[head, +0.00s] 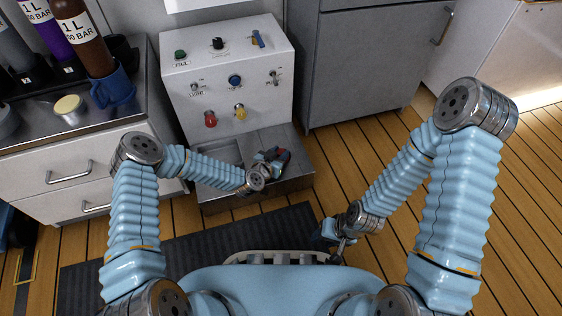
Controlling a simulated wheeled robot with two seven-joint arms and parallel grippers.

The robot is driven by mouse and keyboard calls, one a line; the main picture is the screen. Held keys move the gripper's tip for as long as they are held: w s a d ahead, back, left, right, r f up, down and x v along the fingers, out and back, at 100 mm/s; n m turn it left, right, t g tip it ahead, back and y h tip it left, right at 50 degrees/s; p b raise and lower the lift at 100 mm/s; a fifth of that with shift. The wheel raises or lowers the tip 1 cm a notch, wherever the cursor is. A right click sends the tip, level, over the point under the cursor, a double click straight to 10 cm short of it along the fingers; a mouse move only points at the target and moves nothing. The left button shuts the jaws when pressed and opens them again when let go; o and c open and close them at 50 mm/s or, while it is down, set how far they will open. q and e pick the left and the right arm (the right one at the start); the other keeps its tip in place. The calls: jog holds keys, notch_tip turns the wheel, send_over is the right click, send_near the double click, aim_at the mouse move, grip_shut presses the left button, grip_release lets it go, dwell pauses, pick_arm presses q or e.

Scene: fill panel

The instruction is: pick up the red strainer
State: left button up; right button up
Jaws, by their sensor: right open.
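A small red piece (283,155) shows at the tip of my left gripper (273,160), over the metal tray at the foot of the fill panel. It may be the red strainer, but its shape is mostly hidden by the gripper. I cannot tell whether the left jaws are closed on it or only around or beside it. My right gripper (335,237) is low, over the wooden floor right of the dark mat, away from the panel. It is open, and I see nothing in it.
The white fill panel (226,85) has a red knob (210,119), a yellow knob (240,112) and switches. Its metal tray (297,182) juts out in front. A grey cabinet (370,65) stands behind right.

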pick_arm(q)
grip_shut()
